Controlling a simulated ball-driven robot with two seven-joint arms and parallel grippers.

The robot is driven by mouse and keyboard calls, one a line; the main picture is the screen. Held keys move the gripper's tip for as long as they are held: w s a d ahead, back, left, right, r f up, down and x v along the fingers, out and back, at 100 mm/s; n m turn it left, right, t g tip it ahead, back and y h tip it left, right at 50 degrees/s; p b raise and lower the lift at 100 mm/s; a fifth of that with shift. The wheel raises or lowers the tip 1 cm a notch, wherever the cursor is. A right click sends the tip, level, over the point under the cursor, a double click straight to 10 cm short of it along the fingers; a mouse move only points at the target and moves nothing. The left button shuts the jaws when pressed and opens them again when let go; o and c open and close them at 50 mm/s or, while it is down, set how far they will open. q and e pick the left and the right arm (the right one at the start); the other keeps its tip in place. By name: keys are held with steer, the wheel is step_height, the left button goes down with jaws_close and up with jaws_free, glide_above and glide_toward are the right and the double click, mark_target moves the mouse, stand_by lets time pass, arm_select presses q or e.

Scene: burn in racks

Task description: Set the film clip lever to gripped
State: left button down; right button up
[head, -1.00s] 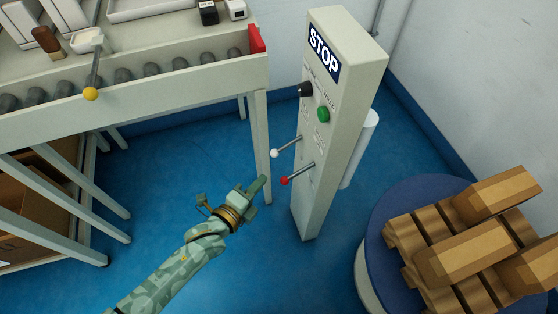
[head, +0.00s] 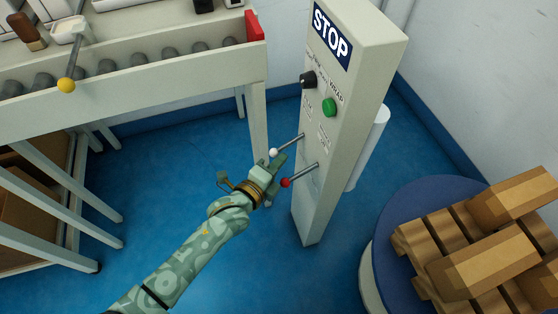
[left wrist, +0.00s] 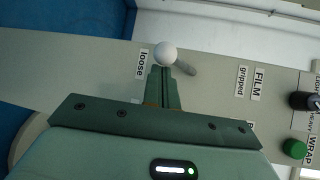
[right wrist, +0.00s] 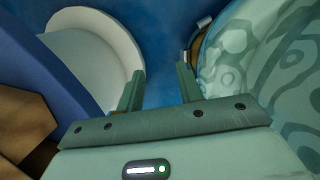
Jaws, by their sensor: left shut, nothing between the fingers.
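The film clip lever is a grey rod with a white ball (head: 274,152) on the post's narrow panel; the ball also shows in the left wrist view (left wrist: 166,53). The ball leans toward the "loose" label (left wrist: 143,62), away from the "gripped" label (left wrist: 242,80). My left gripper (head: 280,160) is shut and empty, its tips close beside the white ball; contact cannot be told. It also shows in the left wrist view (left wrist: 164,72). My right gripper (right wrist: 158,88) is open and empty in the right wrist view, out of the head view.
A red-ball lever (head: 285,183) sits just below on the same post (head: 322,200), with a black knob (head: 308,80) and green button (head: 329,107) above. A roller conveyor (head: 200,90) stands left. A blue turntable (head: 385,235) with a pallet and cartons stands right.

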mark_target(283, 148)
arm_select(q)
steer(key=shift+w, duration=0.1)
arm_select(e)
steer(key=shift+w+r, duration=0.2)
steer(key=shift+w, duration=0.05)
arm_select(q)
steer(key=shift+r, duration=0.1)
arm_select(e)
steer(key=shift+s, duration=0.15)
